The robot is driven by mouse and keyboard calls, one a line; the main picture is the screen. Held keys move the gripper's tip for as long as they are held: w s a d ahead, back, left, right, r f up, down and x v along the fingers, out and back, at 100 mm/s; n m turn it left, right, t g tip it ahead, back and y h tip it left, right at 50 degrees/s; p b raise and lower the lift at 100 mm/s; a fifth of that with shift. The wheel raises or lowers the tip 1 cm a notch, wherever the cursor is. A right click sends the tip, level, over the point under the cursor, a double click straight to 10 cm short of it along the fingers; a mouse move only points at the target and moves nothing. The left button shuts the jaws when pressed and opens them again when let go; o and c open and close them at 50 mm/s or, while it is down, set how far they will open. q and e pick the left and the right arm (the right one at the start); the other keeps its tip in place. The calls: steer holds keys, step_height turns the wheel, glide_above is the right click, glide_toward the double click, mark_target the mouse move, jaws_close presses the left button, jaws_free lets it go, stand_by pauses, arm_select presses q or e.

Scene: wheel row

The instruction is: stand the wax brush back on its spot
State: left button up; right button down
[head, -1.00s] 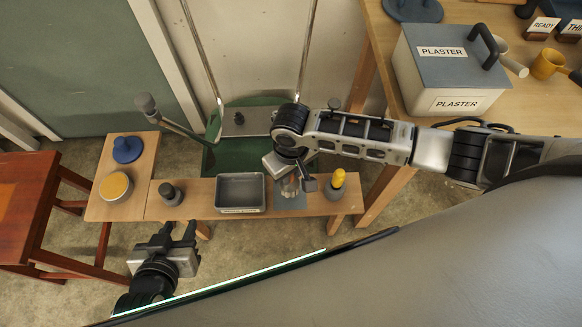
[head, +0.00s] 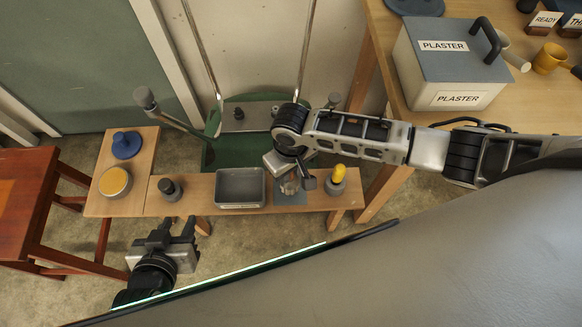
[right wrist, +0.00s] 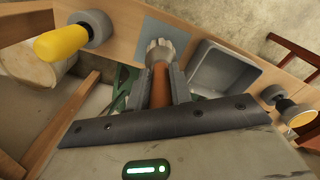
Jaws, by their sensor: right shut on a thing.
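The wax brush shows in the right wrist view with a brown handle and a pale bristle end (right wrist: 160,50). My right gripper (right wrist: 160,88) is shut on its handle, with the bristle end pointing away from the jaws. In the head view the bristle end (head: 290,186) is over the blue-grey square (head: 291,200) on the narrow bench. I cannot tell whether it touches the square. The square also shows in the right wrist view (right wrist: 180,36). My left gripper (head: 175,232) is open and empty, in front of the bench.
A grey tray (head: 240,204) stands left of the square, and a yellow-handled tool in a grey base (head: 337,180) stands right of it. A dark-knobbed item (head: 170,190) stands further left. A table with a plaster box (head: 450,75) is at the right.

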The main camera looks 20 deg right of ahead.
steer(key=shift+f+b, duration=0.45)
steer(key=shift+f, duration=0.55)
stand_by(0.5)
steer(key=c, duration=1.2)
jaws_free()
steer(key=shift+o, duration=0.2)
steer(key=shift+r, duration=0.1)
step_height(320, 180, up, 3)
steer(key=p, duration=0.3)
steer(key=shift+r, duration=2.45)
